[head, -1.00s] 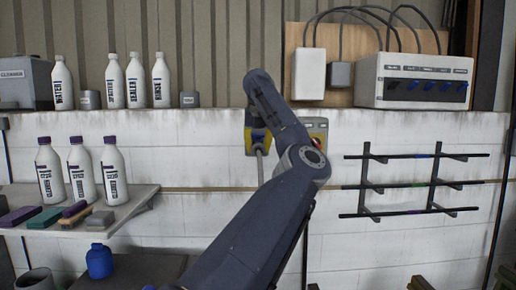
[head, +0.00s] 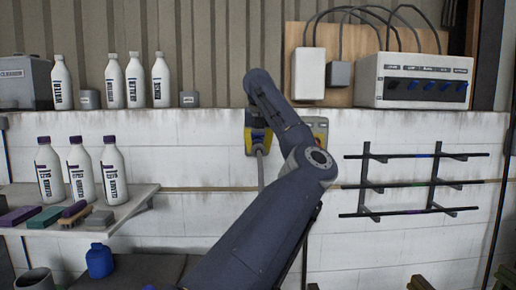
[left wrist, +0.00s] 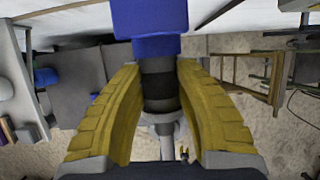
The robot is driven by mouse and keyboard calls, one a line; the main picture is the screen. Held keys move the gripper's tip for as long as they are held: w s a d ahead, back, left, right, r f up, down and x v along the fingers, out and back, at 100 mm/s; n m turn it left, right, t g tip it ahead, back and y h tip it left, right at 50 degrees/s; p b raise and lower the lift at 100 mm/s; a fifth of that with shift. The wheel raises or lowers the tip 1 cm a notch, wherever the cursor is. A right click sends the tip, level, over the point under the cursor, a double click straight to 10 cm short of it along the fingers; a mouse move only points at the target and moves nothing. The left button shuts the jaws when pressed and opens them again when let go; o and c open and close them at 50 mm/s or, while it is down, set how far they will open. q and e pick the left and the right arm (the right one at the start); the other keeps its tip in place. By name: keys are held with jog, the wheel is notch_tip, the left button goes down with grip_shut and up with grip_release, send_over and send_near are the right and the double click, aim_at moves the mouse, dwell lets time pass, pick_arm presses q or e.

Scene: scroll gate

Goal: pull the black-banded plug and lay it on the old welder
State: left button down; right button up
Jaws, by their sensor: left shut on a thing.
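My left gripper (head: 258,138), with yellow fingers, is at the white block wall, partly hidden by my own arm. In the left wrist view its fingers (left wrist: 160,100) are shut around the plug (left wrist: 160,88), which has a black band and grey parts. The plug's upper end meets a blue fitting (left wrist: 150,45); I cannot tell whether they are still joined. A grey cable (head: 261,172) hangs below the gripper. A dark grey flat-topped box (head: 140,272) low at the left may be the old welder; it also shows in the left wrist view (left wrist: 85,85). My right gripper is out of view.
A yellow-and-grey switch box (head: 319,128) is just right of my gripper. A black rack (head: 400,184) is on the wall at the right.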

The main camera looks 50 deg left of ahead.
aim_at(258, 147)
pick_arm(q)
jog(key=shift+s+d, duration=0.1)
jog(key=shift+d, duration=0.05)
jog(key=shift+s+d, duration=0.95)
jog(key=shift+d, duration=0.25)
dwell(0.5)
